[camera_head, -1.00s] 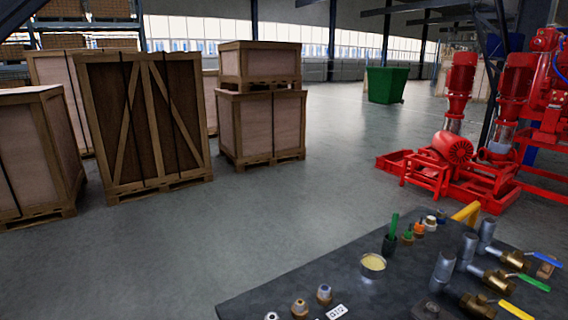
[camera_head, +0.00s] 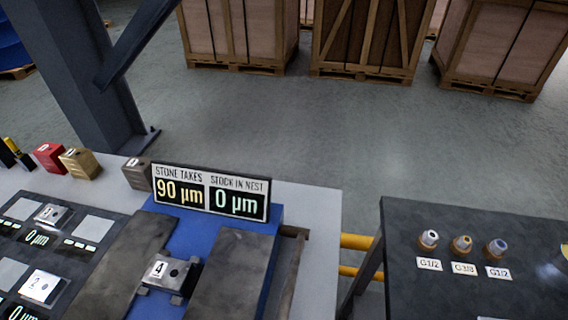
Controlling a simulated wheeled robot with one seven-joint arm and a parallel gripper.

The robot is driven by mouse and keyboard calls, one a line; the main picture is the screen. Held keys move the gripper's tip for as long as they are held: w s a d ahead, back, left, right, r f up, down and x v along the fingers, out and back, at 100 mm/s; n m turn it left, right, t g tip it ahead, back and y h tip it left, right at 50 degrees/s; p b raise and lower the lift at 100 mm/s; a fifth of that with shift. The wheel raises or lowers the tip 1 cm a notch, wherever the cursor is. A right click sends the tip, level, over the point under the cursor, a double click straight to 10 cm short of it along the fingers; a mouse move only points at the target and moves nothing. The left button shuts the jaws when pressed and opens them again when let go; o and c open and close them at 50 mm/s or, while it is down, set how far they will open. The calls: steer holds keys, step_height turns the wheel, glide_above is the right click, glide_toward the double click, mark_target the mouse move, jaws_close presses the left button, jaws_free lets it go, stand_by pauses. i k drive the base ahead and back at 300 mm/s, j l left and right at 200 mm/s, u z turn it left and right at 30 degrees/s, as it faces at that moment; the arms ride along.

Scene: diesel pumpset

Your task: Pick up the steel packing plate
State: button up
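Several small steel-coloured plates are in the head view, and I cannot tell for sure which is the packing plate. One marked 4 (camera_head: 176,283) sits between two dark grey slabs on a blue fixture (camera_head: 262,240). Another plate (camera_head: 53,215), marked 3, lies on the dark panel at the left. A plate marked 2 (camera_head: 43,288) lies nearer on the same panel. My gripper is not in view.
A display (camera_head: 210,192) behind the fixture reads "stone takes 90 µm" and "stock in nest 0 µm". Red (camera_head: 49,157), brass (camera_head: 80,164) and grey-brown (camera_head: 137,173) blocks stand along the back edge. A dark table (camera_head: 440,275) with labelled fittings is at right, across a gap.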

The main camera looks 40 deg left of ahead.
mark_target(168, 273)
steer(key=u, duration=1.6)
